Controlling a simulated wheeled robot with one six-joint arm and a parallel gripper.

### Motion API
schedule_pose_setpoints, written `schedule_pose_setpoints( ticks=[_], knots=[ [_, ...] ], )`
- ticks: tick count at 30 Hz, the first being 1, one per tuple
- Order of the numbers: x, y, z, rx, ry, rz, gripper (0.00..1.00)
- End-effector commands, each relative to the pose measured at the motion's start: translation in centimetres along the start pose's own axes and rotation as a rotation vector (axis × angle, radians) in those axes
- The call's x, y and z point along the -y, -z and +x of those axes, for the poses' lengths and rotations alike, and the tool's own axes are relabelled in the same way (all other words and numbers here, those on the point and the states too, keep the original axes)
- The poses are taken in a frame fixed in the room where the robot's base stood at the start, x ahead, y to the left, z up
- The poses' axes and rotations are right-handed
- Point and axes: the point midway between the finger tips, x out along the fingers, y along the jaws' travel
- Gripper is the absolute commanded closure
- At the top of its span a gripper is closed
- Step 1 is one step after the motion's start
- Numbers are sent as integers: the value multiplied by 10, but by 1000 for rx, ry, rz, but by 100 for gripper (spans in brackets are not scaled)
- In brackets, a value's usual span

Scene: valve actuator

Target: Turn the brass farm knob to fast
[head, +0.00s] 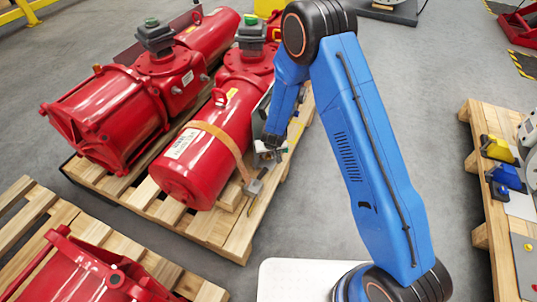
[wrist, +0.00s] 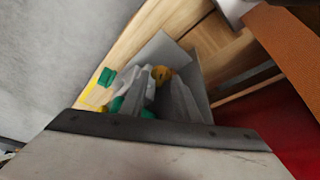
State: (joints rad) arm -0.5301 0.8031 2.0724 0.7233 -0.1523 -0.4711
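A small brass-coloured knob (wrist: 163,74) shows in the wrist view, against a grey metal part (wrist: 168,50). My gripper (wrist: 163,80) has its two grey fingers apart, with the knob showing between and just beyond their tips. I cannot tell if the fingers touch it. In the head view my gripper (head: 268,154) is low beside the front red cylinder (head: 205,160), near the orange strap (head: 222,135). The knob cannot be made out there, and no speed marking is readable.
The red cylinders lie on a wooden pallet (head: 215,232). Green pieces (wrist: 106,77) show near the fingers in the wrist view. Another pallet with a red unit (head: 85,275) is at lower left. A bench with yellow and blue parts (head: 505,178) is at right. Grey floor (head: 420,100) lies between.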

Motion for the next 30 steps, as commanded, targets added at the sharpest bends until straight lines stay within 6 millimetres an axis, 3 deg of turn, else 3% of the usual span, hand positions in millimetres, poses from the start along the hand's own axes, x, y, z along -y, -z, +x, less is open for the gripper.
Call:
schedule_pose_setpoints(
  ticks=[3, 6, 7, 30],
  knots=[
    [0, 0, 0, 0, 0, 0, 74],
    [0, 0, 0, 0, 0, 0, 97],
    [0, 0, 0, 0, 0, 0, 100],
    [-1, 0, 0, 0, 44, -107, 100]
  ],
)
